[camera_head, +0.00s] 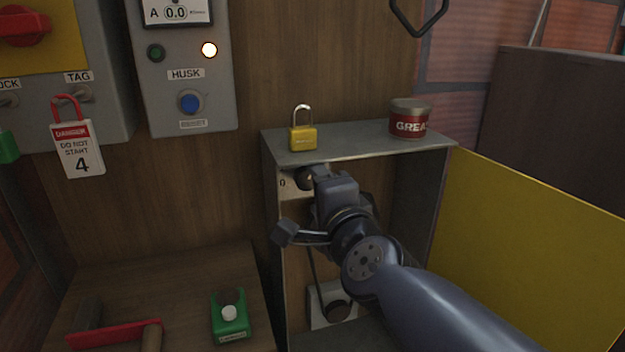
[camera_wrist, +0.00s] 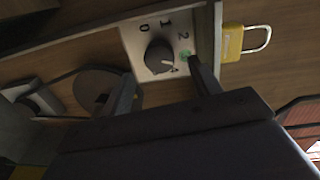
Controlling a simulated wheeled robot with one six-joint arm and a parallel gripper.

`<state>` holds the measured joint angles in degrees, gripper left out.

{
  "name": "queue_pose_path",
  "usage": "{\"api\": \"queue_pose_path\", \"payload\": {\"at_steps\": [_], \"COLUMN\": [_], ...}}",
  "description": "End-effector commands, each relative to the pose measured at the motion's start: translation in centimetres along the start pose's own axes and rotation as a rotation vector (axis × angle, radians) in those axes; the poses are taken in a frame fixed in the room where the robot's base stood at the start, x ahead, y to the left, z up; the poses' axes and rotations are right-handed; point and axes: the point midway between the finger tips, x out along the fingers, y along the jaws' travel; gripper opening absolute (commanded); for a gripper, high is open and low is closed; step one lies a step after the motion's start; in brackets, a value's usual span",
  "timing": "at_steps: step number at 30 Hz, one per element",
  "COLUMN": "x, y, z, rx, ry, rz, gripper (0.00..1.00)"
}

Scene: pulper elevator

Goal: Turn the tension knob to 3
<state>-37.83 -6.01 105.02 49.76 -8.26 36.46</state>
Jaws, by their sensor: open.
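The tension knob (camera_wrist: 159,57) is a dark round knob on a pale dial plate (camera_wrist: 133,42) marked 0, 1 and 2, with a green mark on its right side. A light pointer line on the knob points to the lower right in the wrist view, past the 2 and the green mark; the number there is not readable. My gripper (camera_wrist: 162,74) is open, its two fingers to either side of the knob; I cannot tell whether they touch it. In the head view my gripper (camera_head: 314,176) reaches under the cabinet top and partly covers the dial plate (camera_head: 287,185).
A yellow padlock (camera_head: 303,138) and a grease can (camera_head: 409,119) stand on the cabinet top (camera_head: 350,141). An open yellow door (camera_head: 535,235) flanks the right. Inside, a belt and pulley (camera_wrist: 93,90) sit beside the dial.

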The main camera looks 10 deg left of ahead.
Motion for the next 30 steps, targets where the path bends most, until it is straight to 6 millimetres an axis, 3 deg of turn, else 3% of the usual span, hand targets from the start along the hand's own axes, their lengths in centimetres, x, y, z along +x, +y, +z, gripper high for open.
{"api": "queue_pose_path", "payload": {"at_steps": [6,12,30], "x": [-3.9,-6.1,-6.5], "y": [-0.4,-0.3,0.1], "z": [0.0,0.0,0.0], "rx": [0.000,-0.001,-0.001], "ry": [0.000,-0.001,0.000], "rz": [-0.002,-0.001,0.001], "gripper": [0.59,0.59,0.59]}}
